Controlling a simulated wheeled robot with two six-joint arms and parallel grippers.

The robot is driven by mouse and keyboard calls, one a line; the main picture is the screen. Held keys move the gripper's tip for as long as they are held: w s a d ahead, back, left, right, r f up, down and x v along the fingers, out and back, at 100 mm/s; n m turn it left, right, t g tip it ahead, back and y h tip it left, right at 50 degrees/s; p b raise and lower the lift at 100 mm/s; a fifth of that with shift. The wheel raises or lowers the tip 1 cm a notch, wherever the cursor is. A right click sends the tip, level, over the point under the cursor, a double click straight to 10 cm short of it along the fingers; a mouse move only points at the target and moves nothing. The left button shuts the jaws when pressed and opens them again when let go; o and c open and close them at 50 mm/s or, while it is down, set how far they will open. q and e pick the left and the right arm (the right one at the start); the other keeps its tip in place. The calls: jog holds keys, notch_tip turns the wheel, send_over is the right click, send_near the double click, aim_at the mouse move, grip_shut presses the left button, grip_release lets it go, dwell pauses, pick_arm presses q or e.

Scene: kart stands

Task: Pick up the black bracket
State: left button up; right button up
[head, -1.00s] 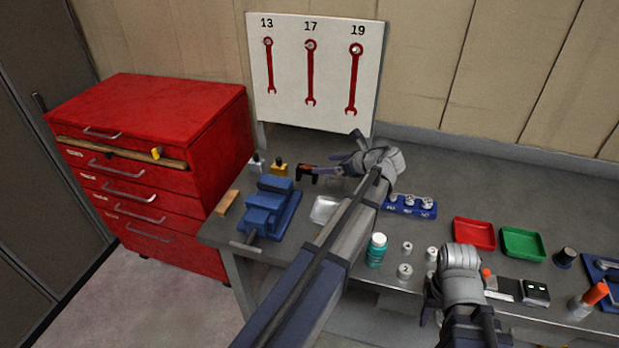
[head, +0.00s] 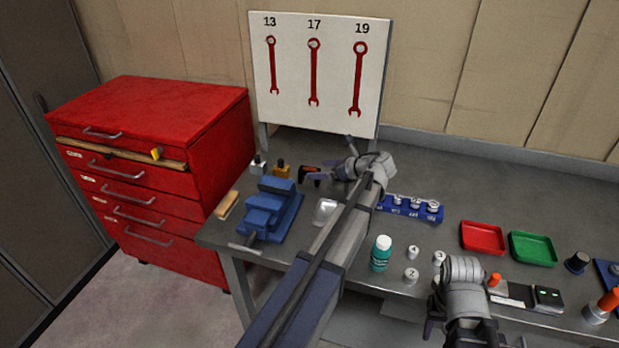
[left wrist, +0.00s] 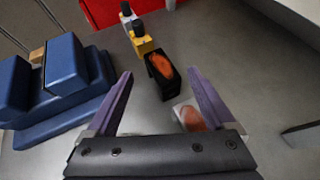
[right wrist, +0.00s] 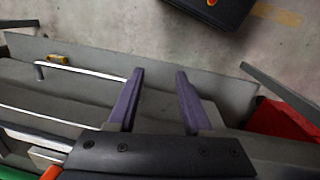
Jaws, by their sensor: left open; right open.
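The black bracket (head: 309,176) stands on the bench behind the blue vise, with an orange oval patch on one face. In the left wrist view, the bracket (left wrist: 156,84) shows between and just beyond the fingertips, with space on both sides. My left gripper (head: 328,174) is open and empty, reaching toward the bracket from its right. My right gripper (right wrist: 160,74) is open and empty near the bench's front edge. Its fingers are partly hidden in the head view.
The blue vise (head: 268,208) stands close to the left gripper. A yellow-based block (head: 281,171) and a white-based block (head: 258,165) stand left of the bracket.

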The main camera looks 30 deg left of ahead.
aim_at(311, 170)
pick_arm(q)
jog(key=b+x, duration=0.1)
jog(key=x, duration=0.2)
jog(key=shift+w+d+f, duration=0.1)
jog(key=shift+f, duration=0.05)
jog(key=shift+a, duration=0.35)
grip_shut()
dwell(0.5)
